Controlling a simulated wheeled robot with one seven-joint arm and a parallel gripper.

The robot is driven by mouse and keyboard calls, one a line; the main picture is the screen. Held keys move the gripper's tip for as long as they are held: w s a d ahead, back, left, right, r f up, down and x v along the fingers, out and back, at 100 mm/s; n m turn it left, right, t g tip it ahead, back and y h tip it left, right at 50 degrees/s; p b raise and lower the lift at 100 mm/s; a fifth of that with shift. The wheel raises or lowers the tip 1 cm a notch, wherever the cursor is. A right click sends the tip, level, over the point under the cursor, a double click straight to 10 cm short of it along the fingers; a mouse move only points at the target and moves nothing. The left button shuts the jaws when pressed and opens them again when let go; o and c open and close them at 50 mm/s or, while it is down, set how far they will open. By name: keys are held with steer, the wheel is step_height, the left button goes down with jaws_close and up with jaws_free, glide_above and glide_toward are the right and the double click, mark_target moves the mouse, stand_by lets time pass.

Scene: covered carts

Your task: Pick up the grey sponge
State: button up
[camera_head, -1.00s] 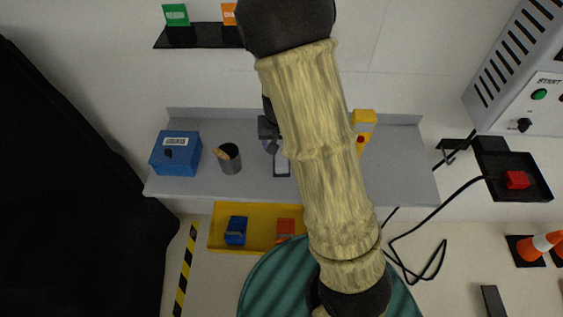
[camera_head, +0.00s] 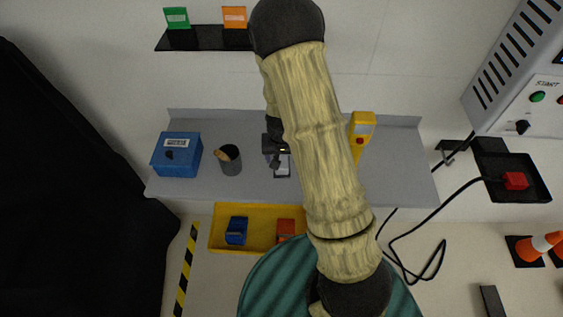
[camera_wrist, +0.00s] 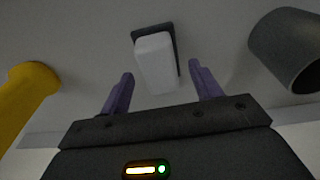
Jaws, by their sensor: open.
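A pale grey block with a dark layer, which I take to be the grey sponge (camera_head: 283,170), lies on the grey worktop between the dark cup and the yellow device. Its upper part is hidden by my gripper in the head view. In the wrist view the sponge (camera_wrist: 156,62) is ahead of my gripper (camera_wrist: 161,74), lined up between the two purple fingers. My gripper is open, with nothing held. In the head view my gripper (camera_head: 275,150) is partly hidden behind my arm and over the sponge's far end.
The dark cup (camera_head: 232,163) and blue box (camera_head: 177,155) stand left of the sponge. The yellow device (camera_head: 361,130) is to the right. The grey worktop (camera_head: 400,170) is clear at right. A yellow tray (camera_head: 217,242) holding blue and orange items sits in front.

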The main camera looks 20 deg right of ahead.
step_height(320, 180, down, 2)
steer(key=shift+w+f, duration=0.1)
steer(key=shift+w, duration=0.05)
steer(key=shift+c, duration=0.2)
steer(key=c, duration=1.1)
